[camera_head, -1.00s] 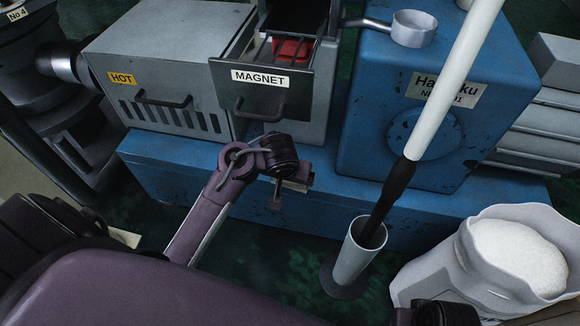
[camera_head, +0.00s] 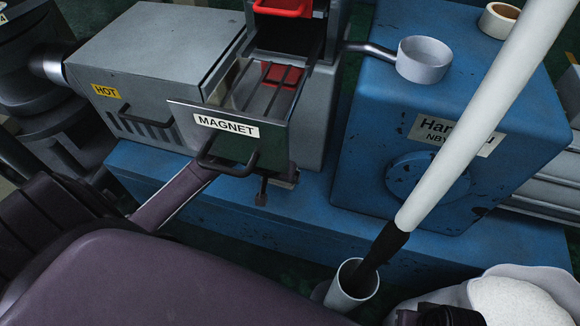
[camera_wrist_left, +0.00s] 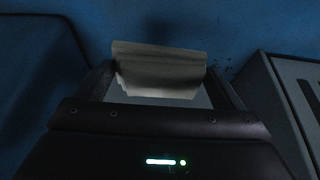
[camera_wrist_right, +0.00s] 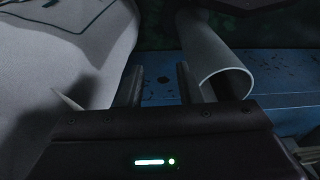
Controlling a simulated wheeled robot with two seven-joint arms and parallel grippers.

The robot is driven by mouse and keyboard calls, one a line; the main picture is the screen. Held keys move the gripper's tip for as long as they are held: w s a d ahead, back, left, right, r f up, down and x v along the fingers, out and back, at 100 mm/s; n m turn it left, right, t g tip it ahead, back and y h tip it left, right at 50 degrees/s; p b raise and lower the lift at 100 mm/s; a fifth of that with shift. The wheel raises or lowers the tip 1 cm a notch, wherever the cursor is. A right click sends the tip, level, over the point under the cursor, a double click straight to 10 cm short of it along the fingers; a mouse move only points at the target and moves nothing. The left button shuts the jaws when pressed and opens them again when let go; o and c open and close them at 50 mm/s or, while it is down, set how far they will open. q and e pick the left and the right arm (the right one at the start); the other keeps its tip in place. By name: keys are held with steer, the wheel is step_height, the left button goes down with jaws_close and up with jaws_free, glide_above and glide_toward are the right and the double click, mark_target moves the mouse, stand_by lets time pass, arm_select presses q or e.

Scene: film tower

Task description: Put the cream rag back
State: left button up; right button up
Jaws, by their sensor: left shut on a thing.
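The cream rag (camera_wrist_left: 160,78) is a pale folded cloth between the fingers of my left gripper (camera_wrist_left: 158,70) in the left wrist view. My left gripper is shut on it, in front of a blue surface. In the head view I cannot see the rag or the left fingers, and my large purple arm link fills the lower left. My right gripper (camera_wrist_right: 158,72) shows in the right wrist view with its fingers apart and nothing between them. It is beside a grey tube (camera_wrist_right: 228,80) and a white sack (camera_wrist_right: 70,40).
An open drawer (camera_head: 185,117) marked MAGNET juts out from a grey unit beside a box (camera_head: 140,65) marked HOT. A blue machine (camera_head: 365,150) stands to the right, with a metal cup (camera_head: 424,65) over it. A white pole (camera_head: 460,140) slants into an upright tube (camera_head: 345,290).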

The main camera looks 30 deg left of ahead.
mark_target(281, 193)
arm_select(q)
steer(key=b+x, duration=0.2)
steer(key=x, duration=0.1)
steer(key=shift+s+d+f, duration=0.1)
steer(key=shift+s, duration=0.05)
step_height(281, 193, down, 3)
steer(key=shift+s+r+b, duration=0.15)
steer(key=shift+r+b, duration=0.05)
steer(key=shift+b, duration=0.85)
step_height(281, 193, down, 4)
steer(key=b, duration=0.2)
steer(key=shift+f+b, duration=0.2)
steer(key=shift+b, duration=0.2)
arm_select(e)
steer(key=w+a+f+n+t+y, duration=0.1)
steer(key=w+a+t+y, duration=0.2)
steer(key=a, duration=0.5)
steer(key=shift+w+t, duration=0.75)
steer(key=shift+t, duration=0.15)
steer(key=shift+w, duration=0.15)
arm_select(q)
steer(key=shift+f, duration=0.1)
steer(key=o, duration=0.6)
arm_select(e)
steer(key=shift+w+r, duration=0.1)
steer(key=shift+r, duration=0.05)
